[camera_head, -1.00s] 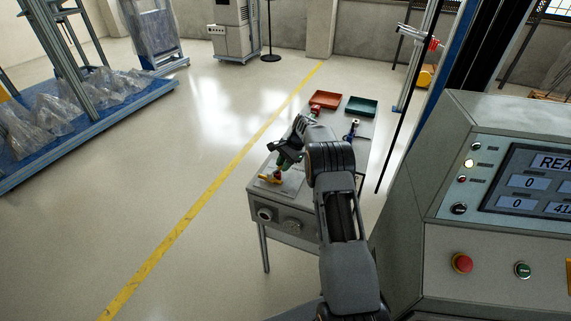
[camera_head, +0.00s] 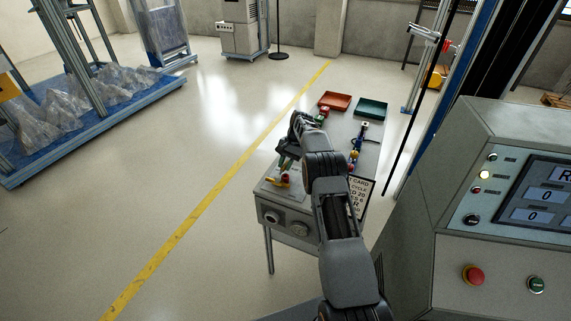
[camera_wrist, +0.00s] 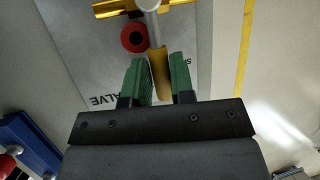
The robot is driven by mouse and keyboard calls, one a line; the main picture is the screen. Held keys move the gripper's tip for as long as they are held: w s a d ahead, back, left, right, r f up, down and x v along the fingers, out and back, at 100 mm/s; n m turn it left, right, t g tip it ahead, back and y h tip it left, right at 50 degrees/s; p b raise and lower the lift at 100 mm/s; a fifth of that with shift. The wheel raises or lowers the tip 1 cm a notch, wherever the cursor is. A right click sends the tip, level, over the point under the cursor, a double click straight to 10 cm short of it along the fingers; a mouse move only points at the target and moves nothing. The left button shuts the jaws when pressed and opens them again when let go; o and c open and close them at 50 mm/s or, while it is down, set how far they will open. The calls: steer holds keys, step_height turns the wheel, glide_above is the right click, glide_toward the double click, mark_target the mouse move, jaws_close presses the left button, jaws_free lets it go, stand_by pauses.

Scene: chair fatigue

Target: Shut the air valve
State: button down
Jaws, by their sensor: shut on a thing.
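The air valve's yellow handle (camera_wrist: 160,72) lies between the green fingers of my gripper (camera_wrist: 162,82) in the wrist view, and the gripper is shut on it. A grey rod runs up from the handle past a round red knob (camera_wrist: 133,38) to a yellow bar (camera_wrist: 112,9). Behind them is a grey plate (camera_wrist: 85,60) with partly hidden lettering, including "ALVE". In the head view my gripper (camera_head: 285,170) is low over the near left of the table, with the yellow and red valve parts (camera_head: 285,181) just below it. My arm hides part of the table.
The grey table (camera_head: 343,131) carries a red tray (camera_head: 335,100), a green tray (camera_head: 371,108) and a small tool (camera_head: 357,145). A printed card (camera_head: 358,195) shows beside my arm. A control console (camera_head: 440,215) stands close on the right. Open floor lies left of the table.

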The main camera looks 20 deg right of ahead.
stand_by(0.3)
steer(key=c, duration=1)
jaws_free()
steer(key=shift+o, duration=0.2)
